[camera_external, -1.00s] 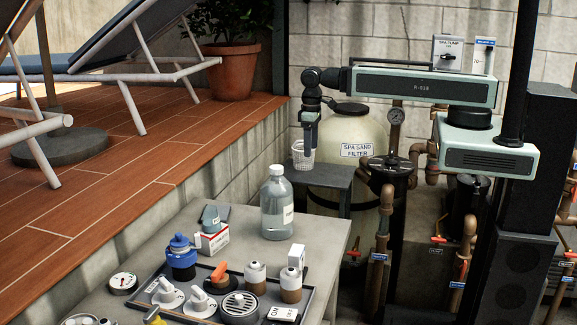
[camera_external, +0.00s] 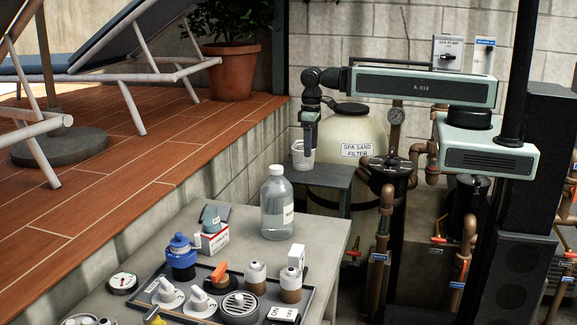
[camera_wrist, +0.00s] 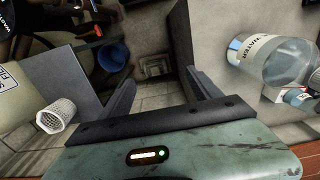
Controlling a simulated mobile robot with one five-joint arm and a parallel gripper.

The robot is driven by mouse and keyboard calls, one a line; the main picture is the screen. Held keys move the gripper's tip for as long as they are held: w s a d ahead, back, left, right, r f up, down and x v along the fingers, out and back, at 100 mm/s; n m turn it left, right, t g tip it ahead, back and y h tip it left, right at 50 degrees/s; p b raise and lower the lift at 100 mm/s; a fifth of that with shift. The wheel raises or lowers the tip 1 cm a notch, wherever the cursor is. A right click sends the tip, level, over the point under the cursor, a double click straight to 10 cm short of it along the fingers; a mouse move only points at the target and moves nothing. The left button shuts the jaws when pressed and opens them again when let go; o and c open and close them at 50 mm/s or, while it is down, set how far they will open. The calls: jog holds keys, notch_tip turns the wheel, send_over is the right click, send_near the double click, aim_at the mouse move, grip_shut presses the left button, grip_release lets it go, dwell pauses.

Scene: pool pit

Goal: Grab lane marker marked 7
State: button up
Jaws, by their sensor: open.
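I cannot make out a lane marker with a 7 in either view; the small print on most of the tabletop objects is too small to read. My gripper (camera_external: 309,145) hangs down at the end of the arm, in front of the sand filter and, in the picture, by a white mesh basket (camera_external: 303,156) on a small grey stand. In the wrist view my gripper (camera_wrist: 160,88) is open, with nothing between its two dark fingers. The basket (camera_wrist: 56,116) lies left of the fingers there, and a clear labelled bottle (camera_wrist: 272,58) lies to the right.
The grey table (camera_external: 335,232) holds the clear bottle (camera_external: 277,205), a red-and-white box (camera_external: 211,242) and a dark tray (camera_external: 312,293) with several fittings. A blue-topped container (camera_external: 181,258) stands at the tray. The sand filter (camera_external: 362,127) and brown pipes stand behind.

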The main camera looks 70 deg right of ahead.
jog(key=shift+c, duration=1.2)
